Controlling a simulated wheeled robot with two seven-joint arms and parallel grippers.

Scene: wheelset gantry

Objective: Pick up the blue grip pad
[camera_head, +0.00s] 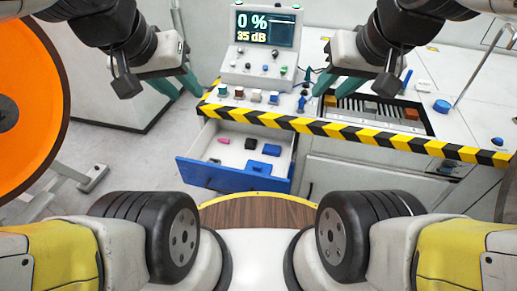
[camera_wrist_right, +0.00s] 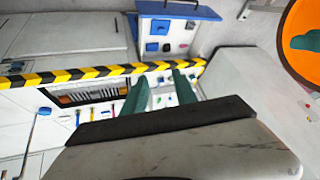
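Blue pieces lie in the open drawer (camera_head: 205,163): a blue block (camera_head: 271,150) and a flat blue piece (camera_head: 258,165). I cannot tell which is the blue grip pad. In the right wrist view a larger blue piece (camera_wrist_right: 160,27) and a smaller one (camera_wrist_right: 152,46) show in the drawer. My left gripper (camera_head: 186,92) is open and empty, left of the console and above the drawer's level. My right gripper (camera_head: 351,92) is open and empty over the bench, right of the console; its teal fingers also show apart in the right wrist view (camera_wrist_right: 160,76). Neither touches a blue piece.
A pink piece (camera_head: 223,140) and a black piece (camera_head: 251,143) share the drawer. A striped yellow-black edge (camera_head: 340,131) runs above it. A console with a screen (camera_head: 265,28) stands behind. A blue round piece (camera_head: 441,105) lies on the bench. An orange wheel (camera_head: 35,110) stands left.

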